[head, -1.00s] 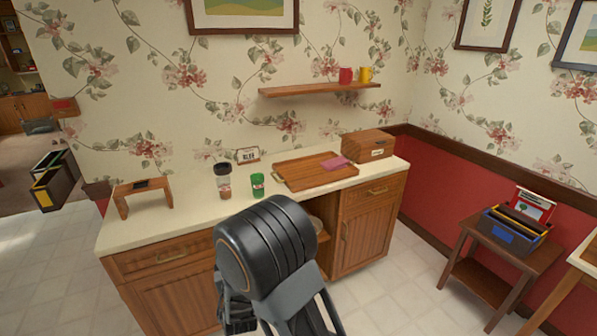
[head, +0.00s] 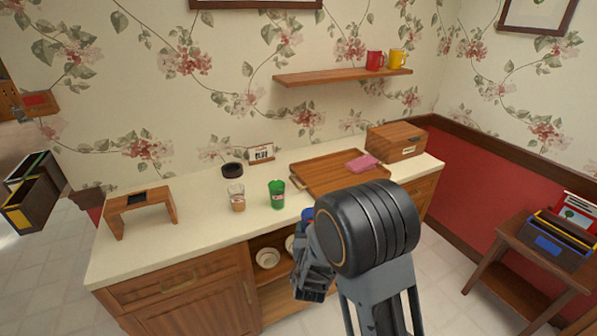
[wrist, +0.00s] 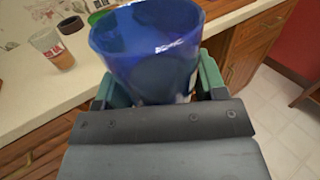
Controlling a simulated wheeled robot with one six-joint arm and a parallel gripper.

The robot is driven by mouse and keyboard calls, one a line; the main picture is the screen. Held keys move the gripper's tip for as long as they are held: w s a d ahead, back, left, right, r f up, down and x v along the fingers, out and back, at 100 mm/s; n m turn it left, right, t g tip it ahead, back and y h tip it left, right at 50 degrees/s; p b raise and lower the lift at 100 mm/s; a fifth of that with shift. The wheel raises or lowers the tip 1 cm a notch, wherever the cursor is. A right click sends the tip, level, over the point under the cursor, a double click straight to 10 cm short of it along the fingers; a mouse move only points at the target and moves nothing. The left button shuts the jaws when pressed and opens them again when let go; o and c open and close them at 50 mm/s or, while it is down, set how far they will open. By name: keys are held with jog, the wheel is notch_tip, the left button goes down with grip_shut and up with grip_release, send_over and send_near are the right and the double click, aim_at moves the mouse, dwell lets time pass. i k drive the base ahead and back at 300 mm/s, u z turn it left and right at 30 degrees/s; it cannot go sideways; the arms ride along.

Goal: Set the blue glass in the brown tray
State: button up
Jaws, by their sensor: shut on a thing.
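My gripper (wrist: 155,88) is shut on the blue glass (wrist: 148,48), which stands between the two green fingers with its open rim up in the wrist view. In the head view my gripper (head: 310,262) is in front of the counter, mostly hidden by my arm. Only a small blue piece of the glass (head: 307,214) shows there, near the counter's front edge. The brown tray (head: 310,180) lies on the counter, behind and right of the glass in the picture. A pink cloth-like item (head: 362,163) lies at its right side.
A green cup (head: 276,194), a clear glass with brown content (head: 236,198) and a dark round container (head: 232,170) stand left of the tray. A wooden box (head: 396,142) is at the back right. A small wooden stand (head: 140,208) is at the left.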

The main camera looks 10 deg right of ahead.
aim_at(327, 169)
jog(key=u, duration=0.35)
jog(key=i, duration=0.55)
jog(key=u, duration=0.6)
